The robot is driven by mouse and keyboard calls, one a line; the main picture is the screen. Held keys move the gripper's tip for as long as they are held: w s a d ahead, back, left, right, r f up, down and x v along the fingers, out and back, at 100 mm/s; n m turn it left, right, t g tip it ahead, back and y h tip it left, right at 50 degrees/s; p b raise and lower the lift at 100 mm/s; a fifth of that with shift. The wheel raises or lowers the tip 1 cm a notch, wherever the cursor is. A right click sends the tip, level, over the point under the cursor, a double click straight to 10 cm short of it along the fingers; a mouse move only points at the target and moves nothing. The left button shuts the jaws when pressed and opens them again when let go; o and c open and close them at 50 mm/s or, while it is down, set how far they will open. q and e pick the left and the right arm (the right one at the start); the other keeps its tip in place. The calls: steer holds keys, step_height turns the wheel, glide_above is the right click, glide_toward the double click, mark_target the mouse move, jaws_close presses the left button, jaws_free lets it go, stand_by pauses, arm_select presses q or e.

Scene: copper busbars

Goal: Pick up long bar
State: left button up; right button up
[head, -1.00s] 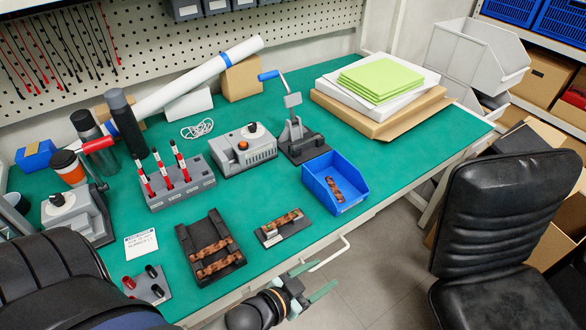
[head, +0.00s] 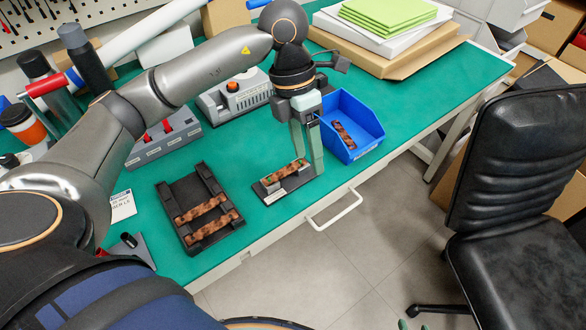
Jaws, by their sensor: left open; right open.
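Two copper bars lie across a black tray: an upper bar (head: 202,208) and a lower bar (head: 213,229). Another copper bar (head: 285,173) lies on a small dark fixture (head: 272,193). I cannot tell for sure which is the long bar. My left gripper (head: 309,165) is open and points down at the right end of the fixture's bar, its fingers overlapping that end in the view. Contact cannot be told. Only the green fingertips of my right gripper (head: 413,325) show at the bottom edge, apart and over the floor.
A blue bin (head: 368,142) with a copper piece (head: 343,134) inside stands just right of my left gripper. The black tray (head: 192,181) lies to the left. A black chair (head: 515,150) stands right of the table.

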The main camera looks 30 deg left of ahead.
arm_select(q)
steer(key=w+a+r+n+t+y, duration=0.1)
steer(key=w+a+y, duration=0.2)
steer(key=a, duration=0.4)
steer(key=b, duration=0.2)
glide_above(283, 172)
step_height(283, 172, down, 5)
steer(key=shift+d+f, duration=0.1)
steer(key=shift+d, duration=0.05)
steer(key=shift+f, duration=0.6)
step_height(283, 172, down, 4)
steer(key=shift+f+b, duration=0.2)
steer(key=shift+b, duration=0.15)
steer(key=shift+f, duration=0.4)
arm_select(e)
steer(key=shift+w+d+f, duration=0.1)
steer(key=shift+w+f, duration=0.15)
steer(key=shift+f, duration=0.3)
steer(key=shift+w+f, duration=0.25)
steer(key=shift+f, duration=0.3)
arm_select(q)
steer(key=shift+f, duration=0.25)
arm_select(e)
steer(key=shift+f, duration=0.3)
steer(key=shift+s, duration=0.1)
arm_select(q)
jaws_close()
